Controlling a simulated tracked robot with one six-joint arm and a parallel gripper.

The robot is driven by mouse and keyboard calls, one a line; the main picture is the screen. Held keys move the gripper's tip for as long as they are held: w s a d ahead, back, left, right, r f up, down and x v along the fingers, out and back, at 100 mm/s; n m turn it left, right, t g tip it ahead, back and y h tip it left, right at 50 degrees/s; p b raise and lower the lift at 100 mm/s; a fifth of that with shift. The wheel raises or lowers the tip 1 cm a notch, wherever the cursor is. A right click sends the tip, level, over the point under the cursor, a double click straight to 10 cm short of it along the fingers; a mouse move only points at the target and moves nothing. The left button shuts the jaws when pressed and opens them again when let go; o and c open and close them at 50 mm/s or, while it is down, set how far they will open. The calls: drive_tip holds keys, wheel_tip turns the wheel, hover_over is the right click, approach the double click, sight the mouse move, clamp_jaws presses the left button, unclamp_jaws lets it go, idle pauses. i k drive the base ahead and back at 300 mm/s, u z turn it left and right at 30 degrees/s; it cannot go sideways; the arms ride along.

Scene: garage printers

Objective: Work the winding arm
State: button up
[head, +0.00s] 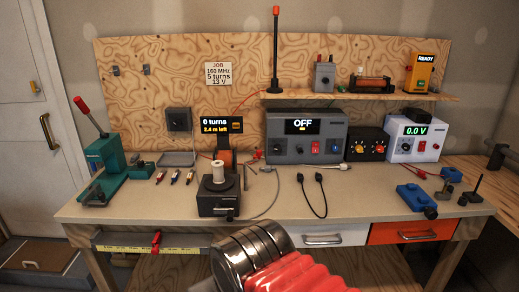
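A black winder box (218,207) stands near the front of the bench, left of centre. A pale spool (218,172) stands upright on it, on a round dark base. A thin upright rod (245,177) shows just right of the spool; I cannot tell whether this is the winding arm. Behind, an orange-fronted counter (221,125) reads "0 turns" and "2.4 m left". A dark ringed metal part and a red ribbed part, seemingly of my arm, fill the bottom centre, in front of the bench. My gripper's fingers do not show.
A green lever press (108,158) stands at left. A grey unit (305,137) reading "OFF" and a white supply (413,141) reading "0.0 V" stand behind. A black cable (313,196) lies right of the winder. A job card (217,74) says 5 turns.

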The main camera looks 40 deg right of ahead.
sight(258, 152)
drive_tip(key=u, duration=0.05)
drive_tip(key=i, duration=1.5)
drive_tip(key=z, duration=0.6)
